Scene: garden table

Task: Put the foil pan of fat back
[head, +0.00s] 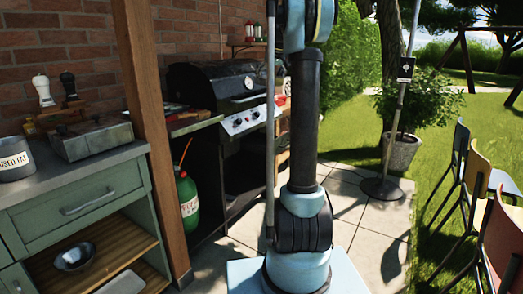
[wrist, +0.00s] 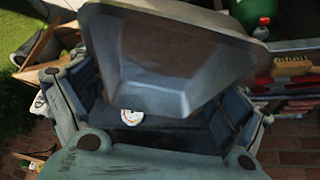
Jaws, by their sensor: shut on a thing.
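The foil pan (wrist: 165,60) is a grey metal tray with sloping sides, large in the upper middle of the wrist view. My gripper (wrist: 150,100) is shut on it. The gripper's blue-grey fingers show left and right below the pan, but the fingertips are partly hidden behind it. I cannot tell how much fat is in the pan. In the head view my arm rises out of the top of the picture, so neither gripper nor pan shows there.
The black grill (head: 215,90) stands against the brick wall, behind a wooden post (head: 150,120). The counter (head: 75,165) at left holds a used fat tin (head: 15,162) and a metal box (head: 97,138). A green gas bottle (head: 188,205) stands below. Chairs (head: 475,185) are at right.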

